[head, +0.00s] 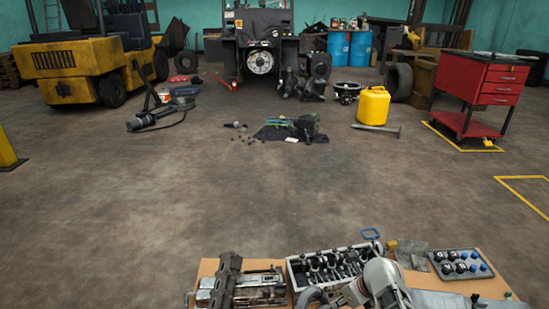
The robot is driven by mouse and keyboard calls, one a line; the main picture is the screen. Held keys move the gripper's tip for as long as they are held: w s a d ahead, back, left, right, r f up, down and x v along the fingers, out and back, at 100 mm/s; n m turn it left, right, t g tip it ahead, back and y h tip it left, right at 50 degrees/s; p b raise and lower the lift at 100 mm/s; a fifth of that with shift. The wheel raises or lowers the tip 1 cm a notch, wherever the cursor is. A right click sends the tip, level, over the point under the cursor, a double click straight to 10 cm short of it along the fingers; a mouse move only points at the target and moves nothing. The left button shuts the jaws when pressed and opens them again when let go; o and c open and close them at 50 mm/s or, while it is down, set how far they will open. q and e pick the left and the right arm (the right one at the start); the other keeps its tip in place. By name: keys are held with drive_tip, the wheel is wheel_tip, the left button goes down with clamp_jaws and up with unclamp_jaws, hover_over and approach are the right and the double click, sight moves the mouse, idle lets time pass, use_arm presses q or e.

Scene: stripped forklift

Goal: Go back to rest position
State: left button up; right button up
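Neither of my grippers can be made out in the head view. A light grey rounded part (382,273) with dark pieces stands at the bottom among engine parts; I cannot tell what it is. The task names no object to handle.
A brown board (207,267) at the bottom holds an engine block part (335,264), metal parts (250,287) and a grey tray (478,264). Beyond is open floor (200,210), then a yellow canister (373,106), a red tool cart (490,90) at right and a yellow forklift (80,65) at left.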

drive_tip(key=shift+x, duration=2.1)
